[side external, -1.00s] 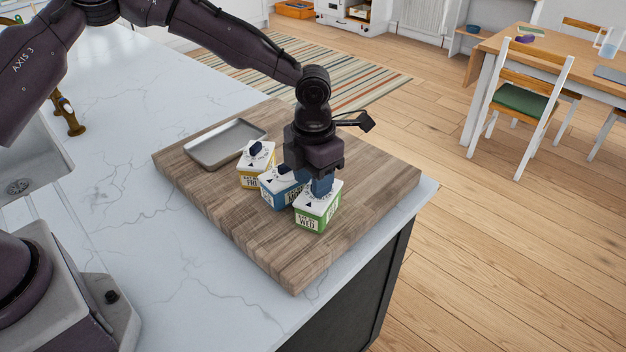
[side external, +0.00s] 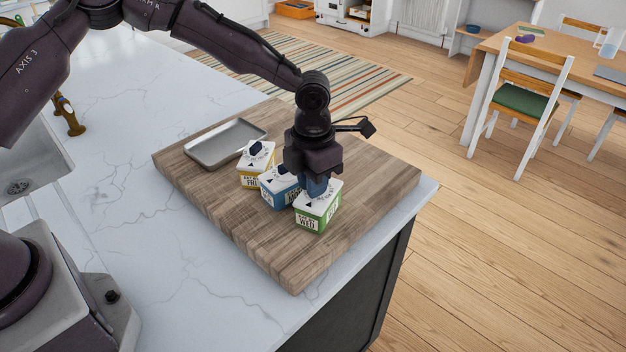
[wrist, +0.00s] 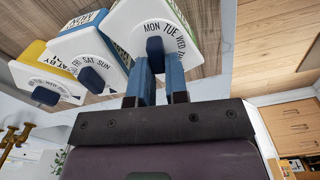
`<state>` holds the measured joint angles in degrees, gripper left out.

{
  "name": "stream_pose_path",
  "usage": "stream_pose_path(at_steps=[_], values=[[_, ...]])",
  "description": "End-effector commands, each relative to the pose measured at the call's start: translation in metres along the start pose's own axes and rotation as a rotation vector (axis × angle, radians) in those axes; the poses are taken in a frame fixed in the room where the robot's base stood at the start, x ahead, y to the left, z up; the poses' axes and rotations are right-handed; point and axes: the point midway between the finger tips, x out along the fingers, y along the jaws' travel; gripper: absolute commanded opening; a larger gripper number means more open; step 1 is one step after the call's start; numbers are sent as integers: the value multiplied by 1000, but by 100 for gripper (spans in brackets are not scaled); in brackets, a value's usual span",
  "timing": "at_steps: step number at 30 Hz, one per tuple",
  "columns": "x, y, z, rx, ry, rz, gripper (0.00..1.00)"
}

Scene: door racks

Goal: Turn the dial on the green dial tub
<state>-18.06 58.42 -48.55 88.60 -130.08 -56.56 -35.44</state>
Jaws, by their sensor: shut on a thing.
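The green dial tub (side external: 315,213) stands on the wooden board, at the right end of a row of tubs. Its white top with a printed ring of days also shows in the wrist view (wrist: 142,20). My gripper (wrist: 159,66) is over this top, blue fingers pointing down, shut on the dark dial knob (wrist: 155,50). In the side view my gripper (side external: 318,190) hides the knob and part of the top.
A blue dial tub (side external: 280,192) stands close beside the green one, and a yellow dial tub (side external: 256,170) beyond it. A grey metal tray (side external: 226,143) lies at the board's back left. The board (side external: 375,180) is clear to the right.

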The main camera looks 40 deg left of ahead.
Motion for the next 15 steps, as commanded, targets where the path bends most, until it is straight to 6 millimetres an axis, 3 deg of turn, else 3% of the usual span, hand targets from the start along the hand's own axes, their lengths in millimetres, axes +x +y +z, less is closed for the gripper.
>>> stream_pose_path(at_steps=[15], values=[[0,5,1,387,0,-1,0]])
